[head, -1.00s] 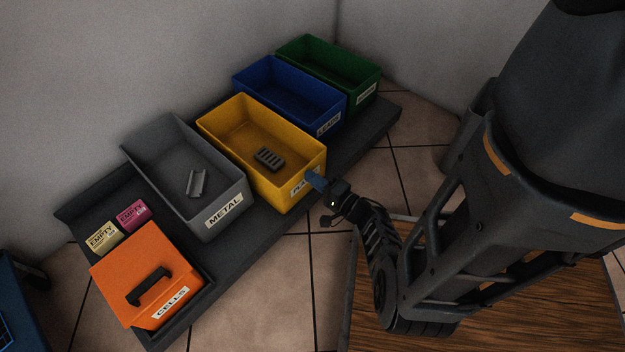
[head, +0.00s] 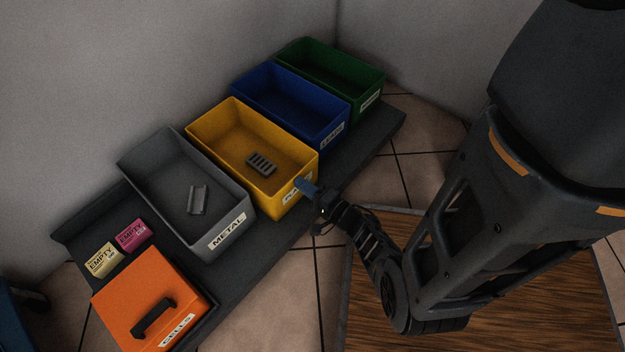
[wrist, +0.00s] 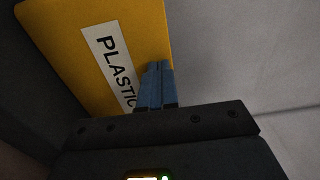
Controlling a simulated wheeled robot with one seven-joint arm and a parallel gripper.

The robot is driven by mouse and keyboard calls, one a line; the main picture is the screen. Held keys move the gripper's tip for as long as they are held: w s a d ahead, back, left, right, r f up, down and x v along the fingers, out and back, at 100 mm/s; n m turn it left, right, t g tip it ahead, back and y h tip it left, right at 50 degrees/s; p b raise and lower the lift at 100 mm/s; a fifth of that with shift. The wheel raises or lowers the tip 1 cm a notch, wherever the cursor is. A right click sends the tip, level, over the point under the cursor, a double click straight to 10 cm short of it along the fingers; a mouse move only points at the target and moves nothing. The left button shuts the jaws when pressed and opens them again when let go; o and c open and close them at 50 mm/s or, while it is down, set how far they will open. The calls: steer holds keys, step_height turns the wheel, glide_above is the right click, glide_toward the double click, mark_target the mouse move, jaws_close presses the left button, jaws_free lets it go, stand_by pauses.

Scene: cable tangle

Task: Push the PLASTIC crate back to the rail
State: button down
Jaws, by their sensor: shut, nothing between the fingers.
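The yellow PLASTIC crate (head: 296,165) stands upright on the dark platform between the grey METAL crate and the blue crate. Its front sits slightly forward of its neighbours' fronts. A grey slotted piece (head: 261,163) lies inside it. My gripper (head: 306,187) is shut and empty, its blue fingertips at the crate's labelled front face, apparently touching. In the wrist view the shut fingers (wrist: 157,85) overlap the right end of the PLASTIC label on the yellow face (wrist: 60,40). The raised back rail (head: 85,212) shows at the left; behind the yellow crate it is hidden.
The grey METAL crate (head: 222,228) holds a grey piece. The blue crate (head: 330,120) and green crate (head: 372,85) stand on the right. An orange CELLS box (head: 135,290) and two small EMPTY boxes (head: 117,248) sit at the left. Tiled floor (head: 300,275) lies clear in front.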

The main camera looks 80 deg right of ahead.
steer(key=shift+x, duration=2.75)
